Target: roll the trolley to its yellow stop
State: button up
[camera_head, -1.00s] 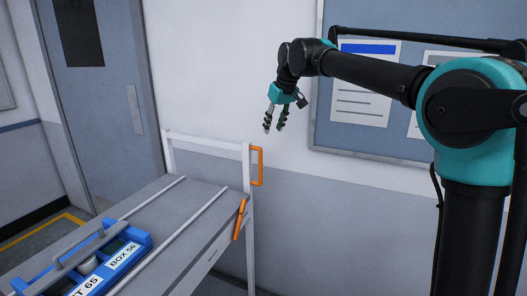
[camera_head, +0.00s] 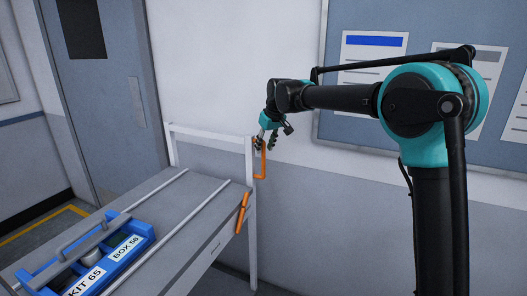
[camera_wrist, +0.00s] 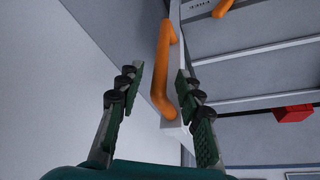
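The grey trolley (camera_head: 150,208) stands at the lower left in the head view, with a white end frame at its far right. An orange handle (camera_head: 263,163) is fixed upright to the frame's post. My gripper (camera_head: 266,143) is at the top of this handle. In the wrist view, my gripper (camera_wrist: 156,88) is open, and the orange handle (camera_wrist: 161,75) runs between the fingers, nearer the right one. A gap shows on the left side. A second orange handle (camera_head: 242,212) sits lower on the trolley's side. The yellow stop cannot be made out.
A blue carrier (camera_head: 128,251) labelled KIT 65 and BOX 56 lies on the trolley's deck. A wall with a notice board (camera_head: 330,130) is behind my arm. A yellow floor line (camera_head: 45,224) runs near the grey door (camera_head: 100,90). A red block (camera_wrist: 293,113) shows in the wrist view.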

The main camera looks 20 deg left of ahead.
jog(key=shift+x, duration=1.35)
jog(key=shift+c, duration=0.4)
grip_shut()
